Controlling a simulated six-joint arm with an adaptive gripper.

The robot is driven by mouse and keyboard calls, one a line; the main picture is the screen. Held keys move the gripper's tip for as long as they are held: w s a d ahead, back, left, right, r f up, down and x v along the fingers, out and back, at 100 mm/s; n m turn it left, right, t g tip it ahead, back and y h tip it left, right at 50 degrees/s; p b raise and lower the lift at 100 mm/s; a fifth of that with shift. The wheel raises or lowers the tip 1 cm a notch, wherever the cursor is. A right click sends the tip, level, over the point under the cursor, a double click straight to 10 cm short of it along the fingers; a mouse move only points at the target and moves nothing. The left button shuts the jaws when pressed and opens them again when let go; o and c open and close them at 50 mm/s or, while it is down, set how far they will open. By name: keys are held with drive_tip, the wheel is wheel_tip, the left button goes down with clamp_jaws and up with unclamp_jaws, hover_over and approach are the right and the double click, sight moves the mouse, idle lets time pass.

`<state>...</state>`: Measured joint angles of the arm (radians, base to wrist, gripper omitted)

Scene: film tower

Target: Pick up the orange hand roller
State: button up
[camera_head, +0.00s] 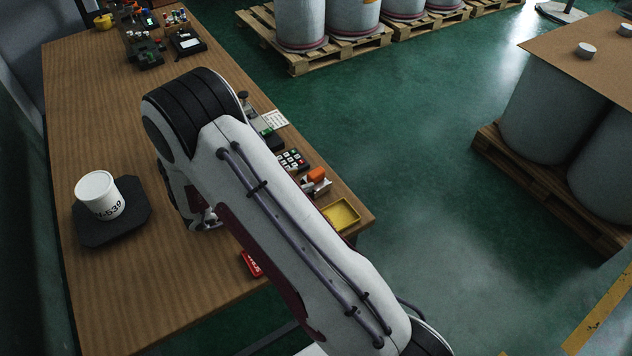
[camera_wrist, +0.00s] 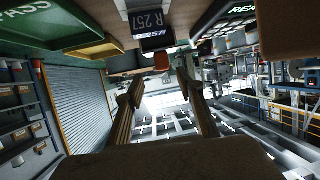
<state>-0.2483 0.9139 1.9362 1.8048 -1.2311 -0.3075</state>
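The orange hand roller appears to be the small item with an orange part (camera_head: 317,174) near the table's right edge, beside the arm; it is too small to make out fully. In the wrist view, which looks upside down, a small orange block (camera_wrist: 162,61) shows between and beyond the fingers, seemingly the same thing. My gripper (camera_wrist: 163,80) has its two fingers spread apart with nothing between them, not touching the orange thing. In the head view, my gripper (camera_head: 207,217) is mostly hidden behind my arm, over the table left of the orange item.
A yellow tray (camera_head: 342,214) and a keypad (camera_head: 292,160) flank the orange item on the wooden table (camera_head: 110,120). A white tub (camera_head: 98,193) stands on a dark plate (camera_head: 129,225) at left. A red object (camera_head: 250,264) lies near the front. Small devices (camera_head: 146,54) sit at the back.

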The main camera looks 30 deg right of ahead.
sight(313, 173)
drive_tip(key=shift+x, duration=1.25)
drive_tip(key=shift+w+x, duration=0.15)
drive_tip(key=shift+x, duration=1.15)
drive_tip(key=shift+w+x, duration=0.2)
drive_tip(key=shift+x, duration=1.1)
drive_tip(key=shift+r, duration=0.15)
drive_tip(key=shift+c, duration=0.5)
clamp_jaws()
